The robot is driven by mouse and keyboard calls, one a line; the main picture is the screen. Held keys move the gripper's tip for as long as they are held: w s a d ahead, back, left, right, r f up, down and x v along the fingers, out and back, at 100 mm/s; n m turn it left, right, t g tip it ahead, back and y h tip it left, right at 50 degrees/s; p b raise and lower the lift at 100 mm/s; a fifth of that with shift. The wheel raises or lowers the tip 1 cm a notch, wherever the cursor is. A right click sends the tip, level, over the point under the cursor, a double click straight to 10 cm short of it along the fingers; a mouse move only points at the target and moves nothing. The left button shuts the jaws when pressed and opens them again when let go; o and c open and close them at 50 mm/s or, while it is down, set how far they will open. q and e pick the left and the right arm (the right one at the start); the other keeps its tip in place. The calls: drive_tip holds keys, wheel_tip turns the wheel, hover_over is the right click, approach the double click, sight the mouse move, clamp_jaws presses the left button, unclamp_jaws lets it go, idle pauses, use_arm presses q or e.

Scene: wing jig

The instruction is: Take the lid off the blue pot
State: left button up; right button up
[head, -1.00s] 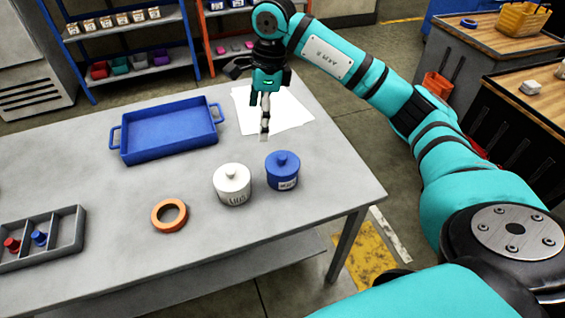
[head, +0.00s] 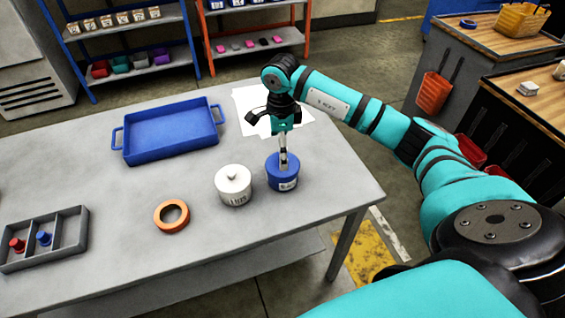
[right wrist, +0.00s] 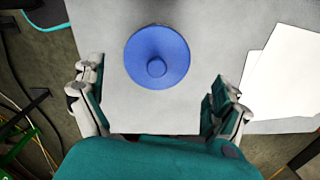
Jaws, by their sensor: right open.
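The blue pot (head: 283,180) stands upright on the grey table with its blue lid on and a pale label on its side. In the right wrist view the round blue lid (right wrist: 143,47) with its central knob (right wrist: 156,68) shows from above. My right gripper (head: 284,165) is over the pot, pointing down, and its fingertips overlap the lid in the head view. In the right wrist view the gripper (right wrist: 158,100) is open, its fingers wide apart and nothing between them. The knob is hidden by the fingers in the head view. My left gripper is not in view.
A white lidded pot (head: 233,186) stands close to the left of the blue pot. An orange ring (head: 171,230), a blue tray (head: 127,156) and a grey divided box (head: 73,240) lie further left. White paper (head: 246,101) lies behind. The table's right edge is near.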

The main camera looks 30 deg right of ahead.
drive_tip(key=f, duration=0.2)
drive_tip(key=f+p, duration=0.1)
drive_tip(key=shift+s+d+f, duration=0.15)
drive_tip(key=shift+s+f, duration=0.2)
drive_tip(key=shift+s, duration=0.05)
drive_tip(key=shift+w+f, duration=0.1)
drive_tip(key=shift+f, duration=0.45)
drive_tip(key=c, duration=0.8)
